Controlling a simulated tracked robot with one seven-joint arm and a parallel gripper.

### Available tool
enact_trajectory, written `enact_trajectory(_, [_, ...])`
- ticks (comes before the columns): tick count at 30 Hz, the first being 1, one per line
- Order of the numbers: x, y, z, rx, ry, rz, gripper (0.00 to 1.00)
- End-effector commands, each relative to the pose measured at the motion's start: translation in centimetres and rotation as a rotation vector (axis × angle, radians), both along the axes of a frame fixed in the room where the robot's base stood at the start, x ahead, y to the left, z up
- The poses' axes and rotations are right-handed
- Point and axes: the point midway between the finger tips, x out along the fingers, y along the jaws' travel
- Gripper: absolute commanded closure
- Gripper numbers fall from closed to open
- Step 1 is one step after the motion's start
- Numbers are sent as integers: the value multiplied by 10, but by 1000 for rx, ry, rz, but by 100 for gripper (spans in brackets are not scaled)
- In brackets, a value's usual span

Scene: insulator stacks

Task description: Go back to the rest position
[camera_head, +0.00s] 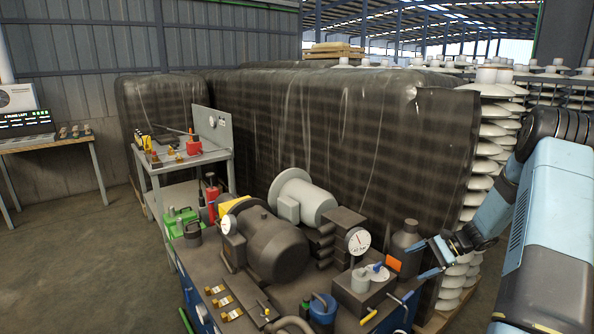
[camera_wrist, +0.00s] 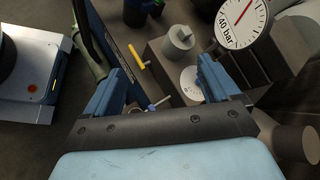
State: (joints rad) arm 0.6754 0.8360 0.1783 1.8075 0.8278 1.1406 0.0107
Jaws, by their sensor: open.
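My gripper (camera_head: 424,259) is at the right of the head view, at the end of my blue arm. It is beside the right end of a hydraulic unit with a round pressure gauge (camera_head: 358,240). In the wrist view my gripper (camera_wrist: 160,78) has its two blue fingers spread wide apart. No thing is held between them. Behind the gap show a grey block (camera_wrist: 165,70), a yellow lever (camera_wrist: 138,57) and a small blue-tipped lever (camera_wrist: 160,103). The gauge (camera_wrist: 240,18) reads "40 bar" at the upper right there. I cannot tell how far the fingers are from these parts.
A dark motor (camera_head: 275,250), a blue cup-like part (camera_head: 323,308) and a dark bottle (camera_head: 405,245) crowd the unit. Wrapped stacks (camera_head: 370,140) and white insulator discs (camera_head: 490,130) stand behind. A tool cart (camera_head: 182,160) stands left. Open floor (camera_head: 80,260) lies far left.

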Motion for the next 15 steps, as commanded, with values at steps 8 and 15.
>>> enact_trajectory(8, [-17,35,77,-165,-69,150,11])
enact_trajectory(15, [-41,64,135,-303,-135,268,11])
